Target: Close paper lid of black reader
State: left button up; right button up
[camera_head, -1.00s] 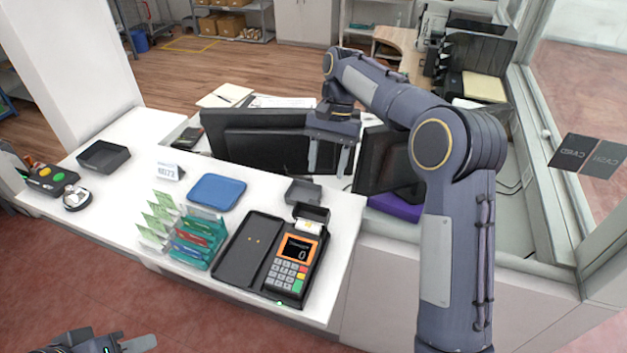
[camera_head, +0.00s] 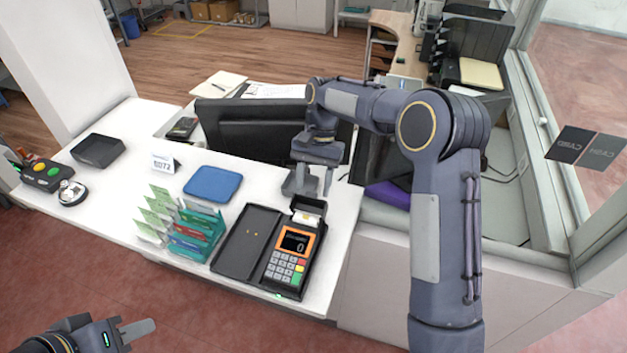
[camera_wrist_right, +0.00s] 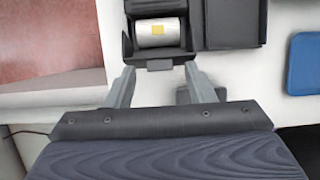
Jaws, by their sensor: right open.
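The black reader (camera_head: 290,262) lies on the white counter with its orange-framed screen and keypad facing up. Its paper lid (camera_head: 309,207) stands open at the far end, behind the white paper roll (camera_head: 308,219). In the right wrist view the roll (camera_wrist_right: 158,33) sits in its dark compartment, with a small grey tab (camera_wrist_right: 159,65) on the near edge. My right gripper (camera_head: 308,190) is open and empty, just beyond the lid. In the right wrist view its fingertips (camera_wrist_right: 158,71) are either side of the tab; contact is unclear. My left gripper (camera_head: 138,338) is low at the left, away from the counter.
A black flat tray (camera_head: 248,242) adjoins the reader's left side. A card rack (camera_head: 200,235) and a blue tray (camera_head: 213,184) stand further left. Monitors (camera_head: 250,128) are behind my right gripper. A small grey tray (camera_wrist_right: 205,92) is partly hidden by my right gripper.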

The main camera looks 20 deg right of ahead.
jog(key=c, duration=1)
jog(key=shift+s+a+t+h+b, duration=0.25)
jog(key=shift+t+b, duration=0.25)
jog(key=shift+b, duration=0.35)
jog(key=s+t+h+b, duration=0.1)
jog(key=b, duration=0.2)
jog(key=s+a+t+h+b, duration=0.1)
jog(key=t+b, duration=0.1)
jog(key=b, duration=0.1)
jog(key=s+a+t+h+b, duration=0.1)
jog(key=b, duration=0.1)
jog(key=shift+s+a+f+t+b, duration=0.25)
jog(key=shift+s+t+b, duration=0.15)
jog(key=s+t+h+b, duration=0.1)
jog(key=b, duration=0.2)
jog(key=s+a+f+t+h+b, duration=0.1)
jog(key=t+b, duration=0.1)
jog(key=b, duration=0.2)
jog(key=s+a+t+h+b, duration=0.1)
jog(key=b, duration=0.2)
jog(key=shift+f+t+h+b, duration=0.25)
jog(key=shift+f+t+b, duration=0.05)
jog(key=shift+f+b, duration=0.05)
jog(key=shift+s+f+b, duration=0.1)
jog(key=shift+s+b, duration=0.1)
jog(key=shift+b, duration=0.4)
jog(key=shift+s+a+f+b, duration=0.1)
jog(key=shift+s+a+b, duration=0.1)
jog(key=shift+b, duration=0.25)
jog(key=o, duration=1)
